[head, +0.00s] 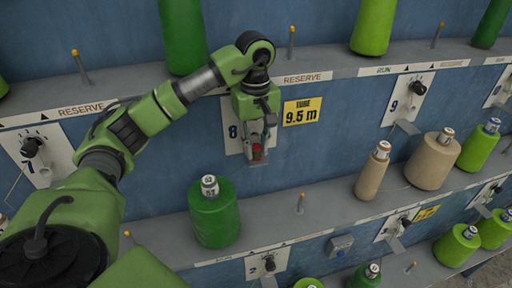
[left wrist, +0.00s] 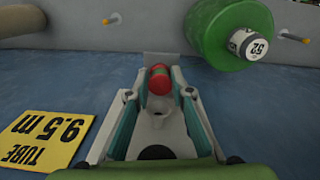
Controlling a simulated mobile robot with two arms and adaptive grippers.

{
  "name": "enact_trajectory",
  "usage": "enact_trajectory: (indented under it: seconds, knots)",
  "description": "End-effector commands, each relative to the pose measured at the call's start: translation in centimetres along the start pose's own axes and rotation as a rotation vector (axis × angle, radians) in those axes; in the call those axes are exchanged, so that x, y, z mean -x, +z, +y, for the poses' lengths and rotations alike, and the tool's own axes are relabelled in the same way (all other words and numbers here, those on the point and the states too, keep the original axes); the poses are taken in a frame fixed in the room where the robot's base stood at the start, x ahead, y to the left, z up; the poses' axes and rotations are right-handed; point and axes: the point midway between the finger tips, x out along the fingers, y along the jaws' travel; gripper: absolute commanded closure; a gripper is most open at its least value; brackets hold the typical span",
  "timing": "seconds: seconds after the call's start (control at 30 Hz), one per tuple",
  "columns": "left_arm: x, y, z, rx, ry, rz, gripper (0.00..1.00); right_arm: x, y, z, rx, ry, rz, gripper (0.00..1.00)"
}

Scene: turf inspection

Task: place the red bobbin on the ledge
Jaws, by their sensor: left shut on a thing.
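My left gripper (head: 257,152) is in front of the panel marked 8 (head: 233,132) on the blue wall. It is shut on the small red bobbin (head: 257,149), which also shows between the fingers in the left wrist view (left wrist: 159,80), with some green at its side. A small pale plate (left wrist: 162,59) shows just beyond the bobbin there; I cannot tell whether they touch. The long grey ledge (head: 270,215) runs below the gripper, and the bobbin is above it. My right gripper is not in view.
Tan spools (head: 372,174) stand farther right. A yellow sign (head: 301,111) is beside the gripper. An upper ledge (head: 345,62) runs above.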

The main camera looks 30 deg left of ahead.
Motion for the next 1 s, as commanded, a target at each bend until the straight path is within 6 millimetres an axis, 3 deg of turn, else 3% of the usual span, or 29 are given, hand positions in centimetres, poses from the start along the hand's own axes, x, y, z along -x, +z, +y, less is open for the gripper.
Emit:
enact_trajectory:
  seconds: [0.07,0.1,0.13,0.57,0.63,0.7,1.0]
  knots:
    - [-0.9,0.3,-0.1,-0.003,-0.01,-0.006,0.96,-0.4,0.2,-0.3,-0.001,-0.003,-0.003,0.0]
    - [-0.8,0.3,-0.1,-0.004,-0.011,-0.007,0.69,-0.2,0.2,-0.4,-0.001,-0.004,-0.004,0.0]
    - [-0.9,0.3,-0.1,-0.004,-0.012,-0.008,0.63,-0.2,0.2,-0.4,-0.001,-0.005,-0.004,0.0]
    - [-0.6,0.5,-0.2,-0.009,-0.019,-0.013,0.63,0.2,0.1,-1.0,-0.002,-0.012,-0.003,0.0]
    - [0.1,0.5,-0.2,-0.009,-0.018,-0.013,0.63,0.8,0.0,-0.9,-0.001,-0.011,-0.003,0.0]
    - [0.8,0.4,-0.1,-0.008,-0.014,-0.01,0.63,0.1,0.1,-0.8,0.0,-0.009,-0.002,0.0]
    - [6.6,0.1,0.0,-0.002,-0.007,-0.003,0.63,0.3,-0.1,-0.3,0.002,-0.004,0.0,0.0]
